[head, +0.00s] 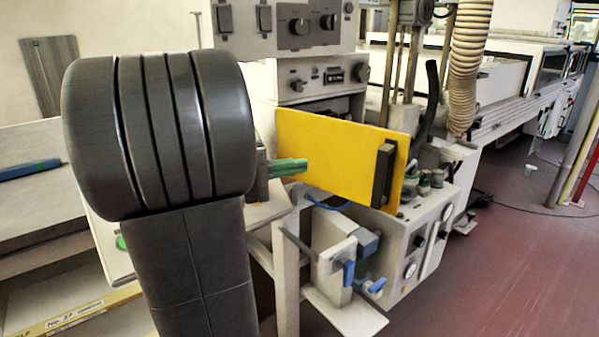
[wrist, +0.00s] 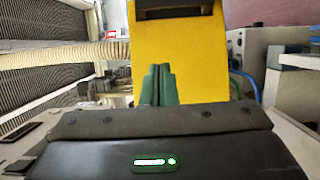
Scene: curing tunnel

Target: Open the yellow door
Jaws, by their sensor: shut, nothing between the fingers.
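The yellow door (head: 330,152) is a flat upright panel on the grey machine in the middle of the head view. A dark vertical handle (head: 383,175) is fixed near its right edge. The door fills the upper middle of the wrist view (wrist: 180,50), with the dark handle (wrist: 174,9) at the top edge. My gripper (head: 300,166) has green fingers, shut and empty. In the head view it is in front of the door's left part, left of the handle. In the wrist view the fingers (wrist: 158,68) point toward the door; whether they touch it is unclear.
Grey control boxes with knobs (head: 300,26) stand above the door. Blue-handled valves (head: 348,272) and a gauge box (head: 412,262) sit below it. A ribbed hose (head: 470,60) hangs behind to the right. Red floor (head: 500,270) is open at the right.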

